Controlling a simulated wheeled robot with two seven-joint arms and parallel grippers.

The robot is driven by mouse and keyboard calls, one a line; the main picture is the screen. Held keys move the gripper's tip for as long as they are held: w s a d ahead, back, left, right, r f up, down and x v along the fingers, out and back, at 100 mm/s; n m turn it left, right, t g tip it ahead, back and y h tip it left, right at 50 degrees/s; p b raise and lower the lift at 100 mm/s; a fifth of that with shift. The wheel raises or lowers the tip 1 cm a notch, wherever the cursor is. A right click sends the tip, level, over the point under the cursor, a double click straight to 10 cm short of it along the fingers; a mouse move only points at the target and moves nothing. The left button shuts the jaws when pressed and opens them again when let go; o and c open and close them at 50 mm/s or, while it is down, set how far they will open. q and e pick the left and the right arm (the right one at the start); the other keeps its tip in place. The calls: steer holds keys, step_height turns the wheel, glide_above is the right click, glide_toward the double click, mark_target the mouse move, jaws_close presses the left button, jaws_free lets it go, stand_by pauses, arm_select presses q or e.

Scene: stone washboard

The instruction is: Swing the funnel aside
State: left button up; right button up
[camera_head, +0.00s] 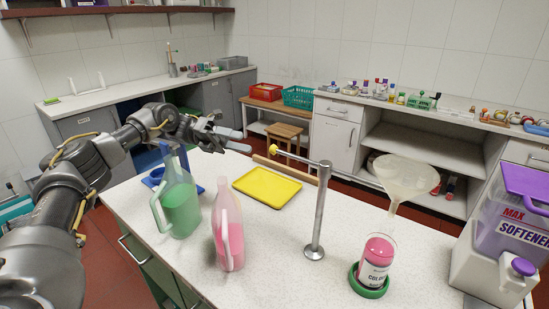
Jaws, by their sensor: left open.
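A pale translucent funnel (405,178) stands at the right of the white counter, over a clear container of pink liquid (377,255) in a green round base (369,286). A metal post (319,220) stands left of it, with a bar reaching left to a yellow knob (273,150). My left gripper (240,141) is open and empty. In the picture it is left of the yellow knob and apart from it, above the counter's far side. My right gripper is not in view.
A green-liquid jug (178,200) and a pink-liquid jug (228,235) stand left of the post. A yellow tray (267,189) lies behind it. A purple-lidded softener container (510,230) is at the right edge. The counter between post and green base is bare.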

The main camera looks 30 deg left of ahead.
mark_target(275, 150)
arm_select(q)
steer(key=d+p, duration=0.2)
steer(key=d, duration=0.2)
steer(key=d+p, duration=0.3)
steer(key=d, duration=0.2)
steer(key=shift+w+r, duration=0.15)
steer(key=shift+r, duration=0.05)
steer(key=shift+d+f+p, duration=0.15)
steer(key=shift+d+p, duration=0.15)
steer(key=shift+d, duration=0.55)
jaws_close()
